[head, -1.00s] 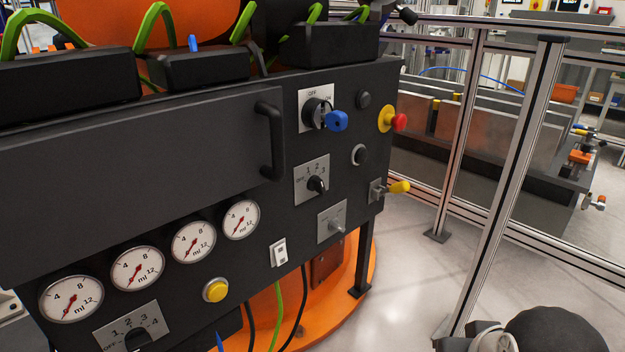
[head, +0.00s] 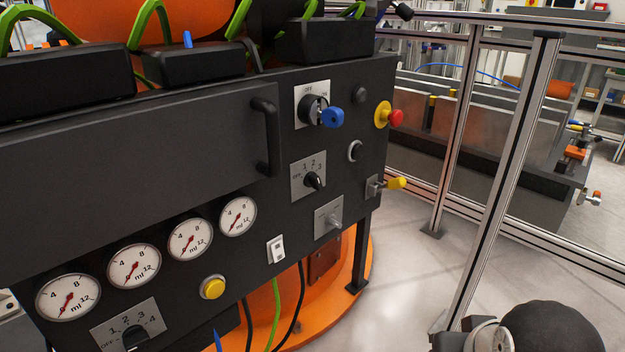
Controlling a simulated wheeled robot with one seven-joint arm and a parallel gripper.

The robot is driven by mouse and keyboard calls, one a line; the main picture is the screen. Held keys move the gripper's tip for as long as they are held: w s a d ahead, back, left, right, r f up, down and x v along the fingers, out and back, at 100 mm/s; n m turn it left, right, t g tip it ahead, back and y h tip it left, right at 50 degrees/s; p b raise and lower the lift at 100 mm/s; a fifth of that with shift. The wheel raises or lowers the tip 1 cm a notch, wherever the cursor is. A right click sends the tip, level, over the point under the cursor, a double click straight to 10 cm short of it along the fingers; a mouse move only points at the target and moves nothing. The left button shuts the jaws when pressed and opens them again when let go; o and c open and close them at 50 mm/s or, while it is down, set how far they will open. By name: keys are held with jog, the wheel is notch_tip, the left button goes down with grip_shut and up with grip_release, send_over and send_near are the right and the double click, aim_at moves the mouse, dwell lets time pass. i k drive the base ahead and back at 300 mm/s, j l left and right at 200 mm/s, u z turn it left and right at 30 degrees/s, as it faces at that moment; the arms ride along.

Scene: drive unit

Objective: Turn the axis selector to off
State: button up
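The dark control panel (head: 100,170) of the drive unit fills the left and middle of the head view. One has a grey plate marked OFF, 1, 2, 3 with a black knob (head: 314,181), right of the door handle. The other has a plate marked OFF, 1, 2, 3, 4 with a black knob (head: 136,338), at the bottom left, partly cut by the frame edge. No readable label tells which is the axis selector. Neither pointer's exact setting is clear. My gripper is not in view; nothing touches either knob.
A key switch with a blue key (head: 331,117), a red stop button (head: 396,118), a yellow-handled switch (head: 396,183), a toggle switch (head: 335,221) and a yellow button (head: 212,287) surround the selectors. A door handle (head: 266,138) sticks out. A fence post (head: 505,180) stands right; floor between is clear.

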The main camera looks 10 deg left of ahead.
aim_at(311, 178)
jog(key=l+u, duration=1)
jog(key=u, duration=0.15)
